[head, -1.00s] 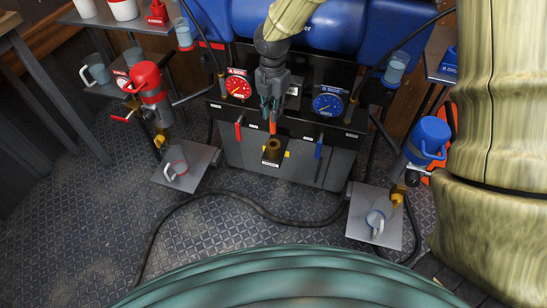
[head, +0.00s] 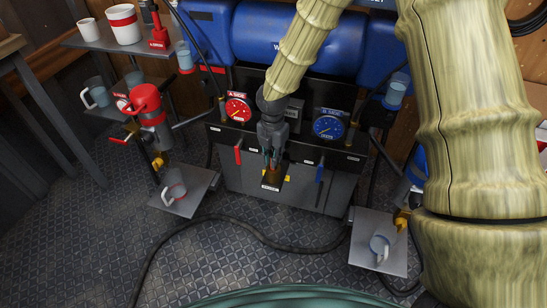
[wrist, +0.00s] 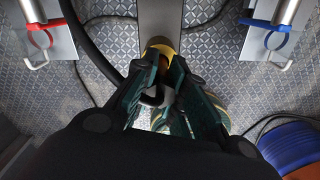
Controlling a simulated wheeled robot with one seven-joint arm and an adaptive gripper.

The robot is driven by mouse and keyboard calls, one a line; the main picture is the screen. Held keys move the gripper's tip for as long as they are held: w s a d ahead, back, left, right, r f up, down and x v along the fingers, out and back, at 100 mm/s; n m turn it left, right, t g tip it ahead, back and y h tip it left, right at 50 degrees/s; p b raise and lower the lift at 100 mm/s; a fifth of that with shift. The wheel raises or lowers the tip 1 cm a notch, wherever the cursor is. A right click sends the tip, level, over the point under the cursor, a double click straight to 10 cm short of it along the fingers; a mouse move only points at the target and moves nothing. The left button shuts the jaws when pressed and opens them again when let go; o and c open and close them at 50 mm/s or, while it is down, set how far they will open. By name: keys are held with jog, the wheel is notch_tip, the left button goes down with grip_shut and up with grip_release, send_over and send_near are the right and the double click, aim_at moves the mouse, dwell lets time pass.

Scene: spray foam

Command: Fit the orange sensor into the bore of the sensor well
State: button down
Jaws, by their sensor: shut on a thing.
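The brass sensor well (head: 273,178) stands on the labelled shelf at the front of the machine, with yellow parts at its sides. My gripper (head: 270,162) points down right over the well, its fingertips close to the top. It is shut on the orange sensor, which is mostly hidden between the fingers. In the wrist view the dark green fingers of my gripper (wrist: 157,78) nearly meet, and the yellow and brass of the well (wrist: 160,48) show just beyond them. The bore is hidden, so I cannot tell whether the sensor tip is inside it.
A red gauge (head: 238,108) and a blue gauge (head: 328,125) flank my gripper. A red-handled lever (head: 238,155) and a blue-handled lever (head: 320,171) stand either side of the well. Side trays (head: 200,197) hold cups, and a black hose (head: 250,231) lies on the floor.

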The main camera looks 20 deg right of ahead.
dwell(0.3)
jog(key=c, duration=1.5)
grip_release()
jog(key=shift+o, duration=0.2)
notch_tip(320, 180, up, 12)
jog(key=p, duration=0.2)
jog(key=shift+p, duration=0.35)
jog(key=shift+r, duration=0.1)
